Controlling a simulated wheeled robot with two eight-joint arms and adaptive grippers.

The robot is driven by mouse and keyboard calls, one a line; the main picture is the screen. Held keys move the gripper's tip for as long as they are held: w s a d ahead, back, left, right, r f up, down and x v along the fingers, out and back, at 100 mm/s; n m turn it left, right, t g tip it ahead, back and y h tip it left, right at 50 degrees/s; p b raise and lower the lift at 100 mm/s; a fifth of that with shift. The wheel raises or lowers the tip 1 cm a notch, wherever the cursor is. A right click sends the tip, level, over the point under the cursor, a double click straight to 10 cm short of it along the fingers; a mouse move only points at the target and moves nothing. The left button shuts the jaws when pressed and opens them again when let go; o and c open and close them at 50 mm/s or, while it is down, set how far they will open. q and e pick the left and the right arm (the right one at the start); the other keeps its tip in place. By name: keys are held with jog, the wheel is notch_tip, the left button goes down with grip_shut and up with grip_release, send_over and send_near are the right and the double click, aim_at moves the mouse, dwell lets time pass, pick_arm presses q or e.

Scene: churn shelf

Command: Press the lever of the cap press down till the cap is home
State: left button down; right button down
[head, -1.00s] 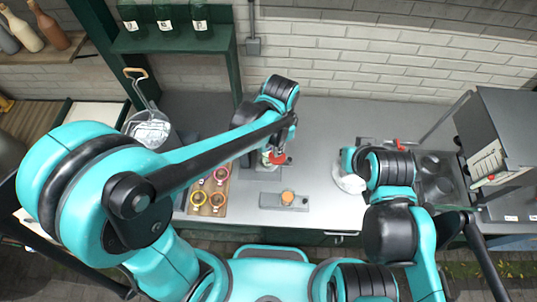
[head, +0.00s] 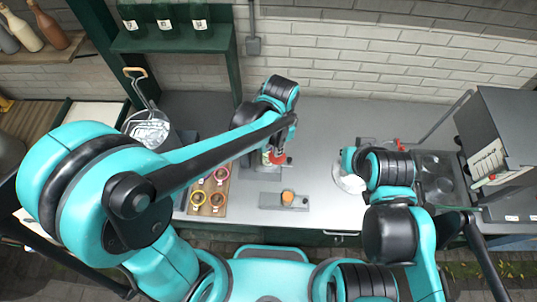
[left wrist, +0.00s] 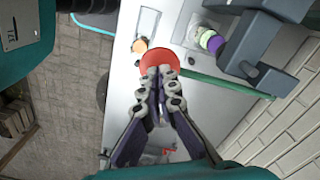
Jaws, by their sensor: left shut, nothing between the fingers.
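The red round knob (head: 278,158) of the cap press lever shows just below my left wrist in the head view. It also shows in the left wrist view (left wrist: 160,61), directly beyond my fingertips. My left gripper (left wrist: 164,78) is shut and empty, its tips overlapping the knob's near edge; I cannot tell if they touch it. A green bar (left wrist: 225,87) runs right from near the knob. The press body, jar and cap are mostly hidden by my left arm in the head view. My right arm is over the right side of the counter; its fingers are hidden.
A wooden board (head: 207,208) with several coloured rings lies left of the press. A grey plate (head: 270,200) bears an orange round piece (head: 288,198). A white bowl (head: 350,182) is beside my right wrist. A metal basket (head: 148,128) stands left.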

aim_at(277, 160)
pick_arm(q)
jog(key=shift+f+b, duration=1.25)
jog(key=shift+f, duration=0.25)
jog(key=shift+s+f+b, duration=0.1)
jog(key=shift+f+b, duration=0.65)
jog(key=shift+f, duration=0.05)
jog(key=shift+f+b, duration=0.75)
jog(key=shift+f, duration=0.05)
jog(key=shift+f+b, duration=0.8)
